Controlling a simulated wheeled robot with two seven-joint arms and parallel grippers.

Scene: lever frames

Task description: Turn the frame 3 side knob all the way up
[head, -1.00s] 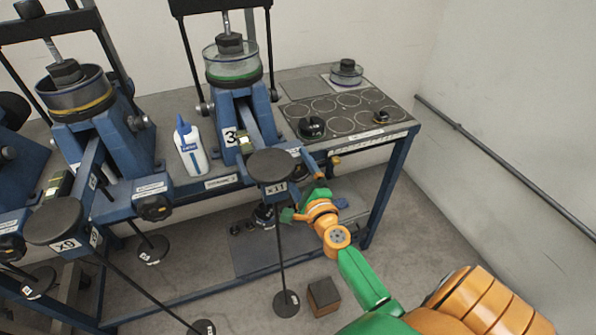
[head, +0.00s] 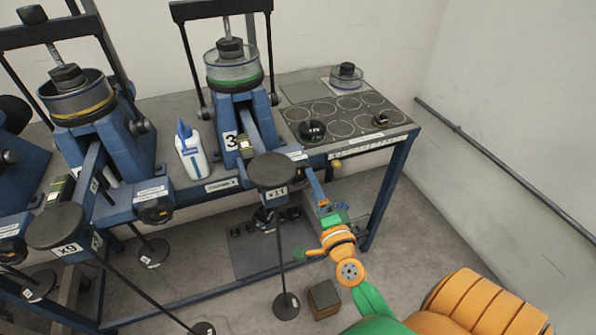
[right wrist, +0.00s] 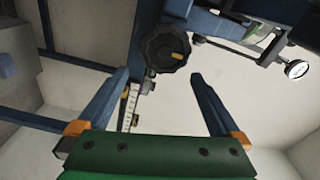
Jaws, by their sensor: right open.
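Frame 3, marked by a white "3" label (head: 231,140), stands at the back of the bench in the head view. In the head view the right gripper (head: 308,218) is below the bench's front edge, right of the x11 disc. My left gripper is not in view.
A white glue bottle (head: 191,152) stands left of frame 3. The neighbouring frame has its own black side knob (head: 155,211) and the x9 disc (head: 57,226). A brown block (head: 323,299) lies on the floor. The floor to the right is clear.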

